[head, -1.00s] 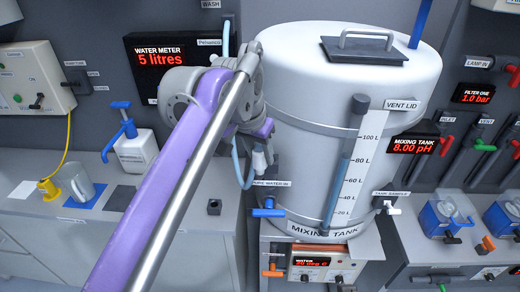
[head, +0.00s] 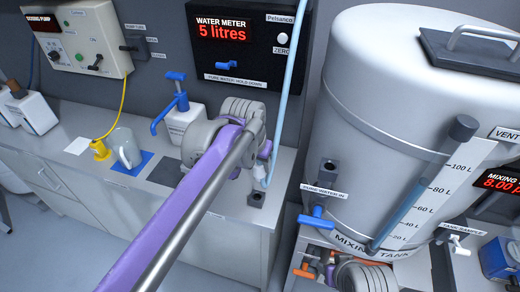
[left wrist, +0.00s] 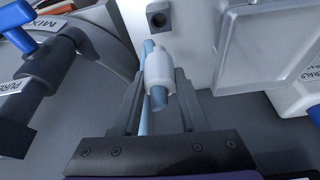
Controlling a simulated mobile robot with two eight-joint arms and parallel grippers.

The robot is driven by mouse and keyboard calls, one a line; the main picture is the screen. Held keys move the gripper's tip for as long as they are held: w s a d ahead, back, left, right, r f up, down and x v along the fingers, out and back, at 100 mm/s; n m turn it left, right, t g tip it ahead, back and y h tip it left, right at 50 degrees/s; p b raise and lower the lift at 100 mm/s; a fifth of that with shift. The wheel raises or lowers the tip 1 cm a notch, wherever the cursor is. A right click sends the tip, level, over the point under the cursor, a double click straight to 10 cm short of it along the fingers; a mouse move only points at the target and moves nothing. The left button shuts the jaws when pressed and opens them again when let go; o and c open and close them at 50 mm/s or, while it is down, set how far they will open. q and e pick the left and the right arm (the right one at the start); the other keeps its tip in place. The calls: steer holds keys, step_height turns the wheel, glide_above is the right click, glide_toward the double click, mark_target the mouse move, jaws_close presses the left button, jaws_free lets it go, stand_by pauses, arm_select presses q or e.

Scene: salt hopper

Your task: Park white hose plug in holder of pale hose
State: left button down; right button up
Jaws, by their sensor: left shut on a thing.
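My left gripper (head: 262,165) is shut on the white hose plug. In the left wrist view the white plug (left wrist: 160,70) sits between the two grey fingers (left wrist: 158,98), with pale blue hose showing at both ends. The pale hose (head: 287,95) hangs down past the water meter to the gripper. The holder, a small dark block (head: 255,198) with a round hole, stands on the counter just below the plug. It also shows in the left wrist view (left wrist: 158,19), beyond the plug and apart from it. A grey ringed part, probably my right wrist, shows low in the head view; its fingers are unclear.
The mixing tank (head: 385,120) stands right of the holder, with the blue pure-water valve (head: 316,219) on its near side. A blue-topped pump bottle (head: 180,115), a jug (head: 126,150) and a dark mat (head: 165,171) are left on the counter (head: 225,222).

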mark_target(255, 177)
arm_select(q)
steer(key=shift+a+f, duration=0.25)
steer(key=shift+f, duration=0.05)
steer(key=shift+s+a, duration=0.1)
steer(key=shift+s, duration=0.2)
arm_select(e)
steer(key=shift+s+a, duration=0.1)
steer(key=shift+a, duration=0.1)
arm_select(q)
steer(key=shift+r, duration=0.1)
arm_select(e)
steer(key=shift+r, duration=0.1)
arm_select(q)
steer(key=shift+r, duration=0.1)
steer(key=shift+f+b, duration=1.3)
steer(key=shift+f, duration=1.7)
arm_select(e)
steer(key=f, duration=0.2)
steer(key=s+f, duration=0.1)
steer(key=shift+f, duration=0.4)
steer(key=shift+r, duration=0.35)
arm_select(q)
steer(key=shift+f+b, duration=0.9)
steer(key=shift+f, duration=0.95)
arm_select(e)
steer(key=shift+s+f, duration=0.25)
steer(key=shift+f, duration=1)
